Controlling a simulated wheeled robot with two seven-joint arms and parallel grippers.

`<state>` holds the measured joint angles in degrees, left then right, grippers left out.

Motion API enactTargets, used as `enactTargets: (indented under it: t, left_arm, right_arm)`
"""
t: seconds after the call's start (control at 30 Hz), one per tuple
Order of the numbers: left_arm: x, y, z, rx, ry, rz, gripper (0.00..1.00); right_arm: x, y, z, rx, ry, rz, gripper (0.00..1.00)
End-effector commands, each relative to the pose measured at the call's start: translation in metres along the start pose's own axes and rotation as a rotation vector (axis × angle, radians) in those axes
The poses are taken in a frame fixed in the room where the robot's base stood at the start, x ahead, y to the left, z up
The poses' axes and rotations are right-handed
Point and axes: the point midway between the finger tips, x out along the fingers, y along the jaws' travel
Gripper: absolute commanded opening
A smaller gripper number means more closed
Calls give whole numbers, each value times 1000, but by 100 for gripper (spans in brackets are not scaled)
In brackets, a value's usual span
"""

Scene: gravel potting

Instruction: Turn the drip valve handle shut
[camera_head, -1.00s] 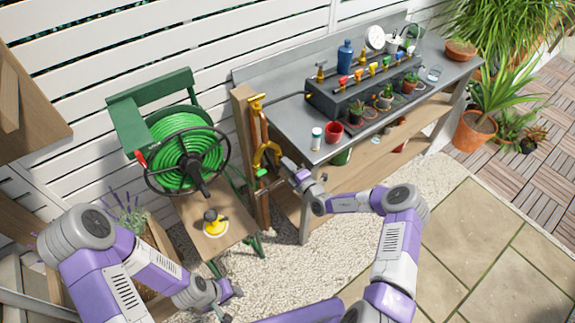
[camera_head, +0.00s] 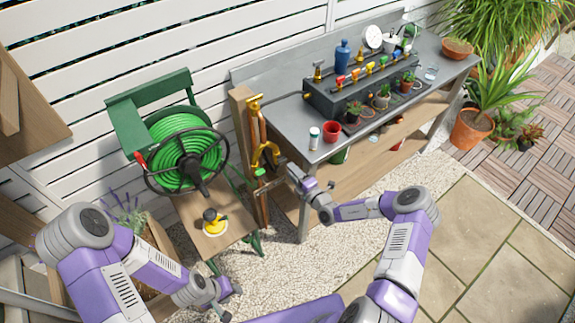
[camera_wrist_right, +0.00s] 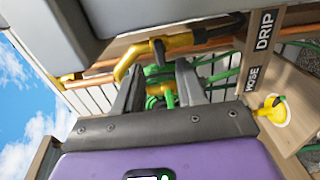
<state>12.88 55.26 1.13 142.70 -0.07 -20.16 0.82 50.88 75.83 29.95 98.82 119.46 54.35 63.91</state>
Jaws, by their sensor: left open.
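A brass-yellow pipe fork (camera_head: 268,152) with copper pipe stands on a wooden post (camera_head: 243,130). A green handle (camera_head: 260,171) shows low on it, and a yellow fitting (camera_head: 254,103) is at its top. My right gripper (camera_head: 281,166) is beside the fork on its right. In the right wrist view its fingers (camera_wrist_right: 160,80) are apart, with green and yellow parts showing between or behind them; contact is unclear. The DRIP label (camera_wrist_right: 265,30) is on the post near a dark-and-yellow part (camera_wrist_right: 205,38). My left gripper (camera_head: 229,296) is open, low, and away from the pipes.
A green hose reel (camera_head: 187,160) stands left of the post. A yellow-and-black item (camera_head: 213,221) sits on the wooden board below it.

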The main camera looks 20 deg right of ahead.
Motion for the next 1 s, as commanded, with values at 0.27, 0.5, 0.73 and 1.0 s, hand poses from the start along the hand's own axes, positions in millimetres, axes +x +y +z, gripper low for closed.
enactTargets:
  t: [0.27, 0.5, 0.73, 1.0]
  left_arm:
    - [-6, 2, 0, 0, 0, 0, 43]
    - [-6, 2, 0, 0, 0, 0, 43]
    - [-6, 2, 0, 0, 0, 0, 43]
    - [-6, 2, 0, 0, 0, 0, 43]
  right_arm:
    - [-28, 0, 0, 0, 0, 0, 39]
    - [-29, 0, 0, -1, 1, 0, 39]
    - [-29, 0, 0, 0, 1, 0, 39]
    - [-32, -5, -68, -173, 248, -42, 39]
